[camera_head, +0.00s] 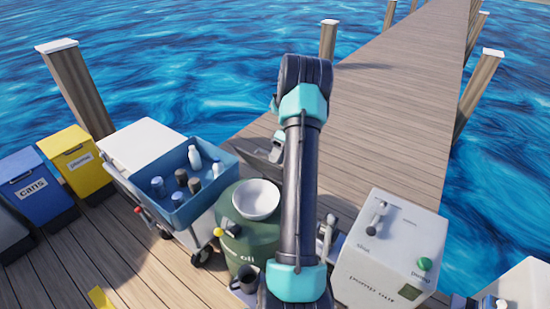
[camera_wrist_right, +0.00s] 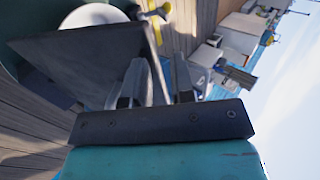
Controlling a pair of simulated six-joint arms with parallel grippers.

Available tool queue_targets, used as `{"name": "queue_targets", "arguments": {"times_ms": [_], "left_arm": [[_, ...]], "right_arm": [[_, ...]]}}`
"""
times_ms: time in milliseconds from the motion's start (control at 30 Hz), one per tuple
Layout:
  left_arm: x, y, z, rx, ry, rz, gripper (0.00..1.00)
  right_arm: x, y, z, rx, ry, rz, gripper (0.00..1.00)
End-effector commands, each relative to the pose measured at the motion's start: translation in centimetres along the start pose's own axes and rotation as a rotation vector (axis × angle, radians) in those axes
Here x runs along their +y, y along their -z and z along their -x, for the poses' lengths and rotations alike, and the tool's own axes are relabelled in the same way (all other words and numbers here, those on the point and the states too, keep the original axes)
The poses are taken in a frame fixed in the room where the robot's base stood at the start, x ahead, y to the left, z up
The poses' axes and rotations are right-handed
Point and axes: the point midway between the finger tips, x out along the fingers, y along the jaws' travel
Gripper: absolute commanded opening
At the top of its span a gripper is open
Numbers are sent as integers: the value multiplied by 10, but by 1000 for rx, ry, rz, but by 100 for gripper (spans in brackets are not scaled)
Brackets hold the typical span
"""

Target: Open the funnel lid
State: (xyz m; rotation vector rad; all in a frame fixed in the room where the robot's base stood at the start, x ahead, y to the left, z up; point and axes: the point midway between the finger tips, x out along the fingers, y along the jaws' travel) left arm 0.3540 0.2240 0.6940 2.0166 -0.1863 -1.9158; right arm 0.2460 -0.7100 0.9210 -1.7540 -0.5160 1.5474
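The white round funnel bowl (camera_head: 255,199) sits on the green oil drum (camera_head: 238,240), left of my right forearm in the head view. Its pale round rim also shows at the top left of the right wrist view (camera_wrist_right: 92,16). A dark flat plate (camera_wrist_right: 85,55) lies between the bowl and the fingers in that view; I cannot tell whether it is the funnel lid. My right gripper (camera_wrist_right: 160,70) has its fingers apart, with the plate's edge close beside them; contact is unclear. In the head view my right gripper (camera_head: 264,150) is partly hidden behind my arm. My left gripper is not in view.
A cart with a blue tray (camera_head: 218,157) of bottles stands left of the drum. A white pump box (camera_head: 390,255) with a switch and green button stands right. Yellow (camera_head: 75,160) and blue (camera_head: 38,186) bins stand far left. The wooden pier (camera_head: 400,100) behind is clear.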

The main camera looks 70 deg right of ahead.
Motion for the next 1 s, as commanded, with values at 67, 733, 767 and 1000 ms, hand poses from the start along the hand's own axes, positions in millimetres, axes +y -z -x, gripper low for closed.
{"name": "queue_targets", "arguments": {"times_ms": [67, 733, 767, 1000], "left_arm": [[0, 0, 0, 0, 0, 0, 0], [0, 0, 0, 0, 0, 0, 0], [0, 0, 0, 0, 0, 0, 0], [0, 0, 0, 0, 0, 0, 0]], "right_arm": [[-4, 7, 1, 40, -20, -9, 15], [-16, 132, 31, 910, -148, -472, 0], [-16, 137, 35, 960, -149, -516, 0], [-10, 151, 71, 1354, -127, -937, 0]]}}
